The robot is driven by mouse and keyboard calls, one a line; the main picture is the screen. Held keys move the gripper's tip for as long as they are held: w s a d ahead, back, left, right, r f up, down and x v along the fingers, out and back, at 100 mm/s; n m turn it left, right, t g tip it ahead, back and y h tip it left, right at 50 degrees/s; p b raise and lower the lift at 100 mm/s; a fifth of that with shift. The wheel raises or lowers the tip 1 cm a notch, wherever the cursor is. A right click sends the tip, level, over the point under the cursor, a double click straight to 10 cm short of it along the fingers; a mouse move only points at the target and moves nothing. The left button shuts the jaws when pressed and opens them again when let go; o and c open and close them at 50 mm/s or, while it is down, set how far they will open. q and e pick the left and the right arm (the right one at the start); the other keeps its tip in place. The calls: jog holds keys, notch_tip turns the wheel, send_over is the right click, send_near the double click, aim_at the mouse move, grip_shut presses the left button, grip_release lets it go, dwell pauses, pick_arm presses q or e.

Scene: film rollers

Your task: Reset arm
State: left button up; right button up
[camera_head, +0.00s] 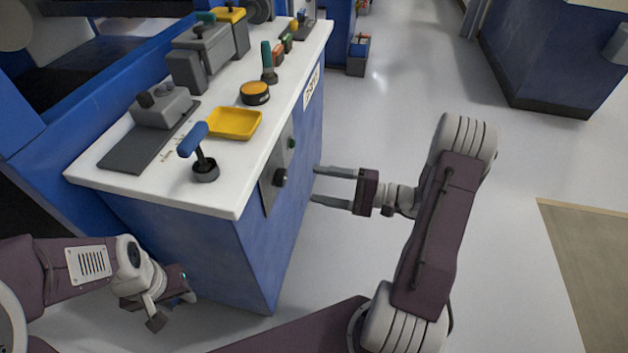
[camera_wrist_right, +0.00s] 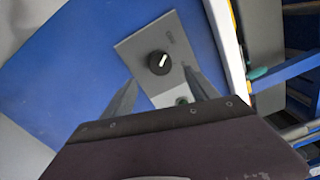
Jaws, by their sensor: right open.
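My right gripper (camera_head: 314,184) is open and empty. Its two fingers point left toward the blue side of the cabinet, beside a grey panel with a black knob (camera_head: 280,177). In the right wrist view the open fingers (camera_wrist_right: 160,82) spread either side of the lower part of the grey panel (camera_wrist_right: 145,48), with the black knob (camera_wrist_right: 158,62) between and ahead of the tips. A gap between tips and knob cannot be judged surely. My left gripper (camera_head: 168,303) hangs low at the cabinet's lower left; its jaws are too small and angled to read.
The white-topped cabinet (camera_head: 225,190) carries a blue-handled lever (camera_head: 195,143), a yellow tray (camera_head: 234,123), a yellow-and-black round button (camera_head: 255,92) and grey devices. Another blue cabinet (camera_head: 550,50) stands back right. The grey floor (camera_head: 400,80) between is open.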

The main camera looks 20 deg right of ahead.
dwell(0.3)
jog(key=s+a+f+n+g, duration=0.3)
jog(key=s+a+g, duration=0.4)
jog(key=a, duration=0.1)
jog(key=s+d+f+n+g+h, duration=0.2)
jog(key=s+f+n+g+h, duration=0.25)
jog(key=s+h, duration=0.6)
jog(key=w+d+r+n+t+h+p, duration=0.2)
jog(key=w+d+r+t+h+p, duration=0.1)
jog(key=w+r+h+p, duration=0.15)
notch_tip(320, 180, up, 34)
jog(key=p, duration=3.3)
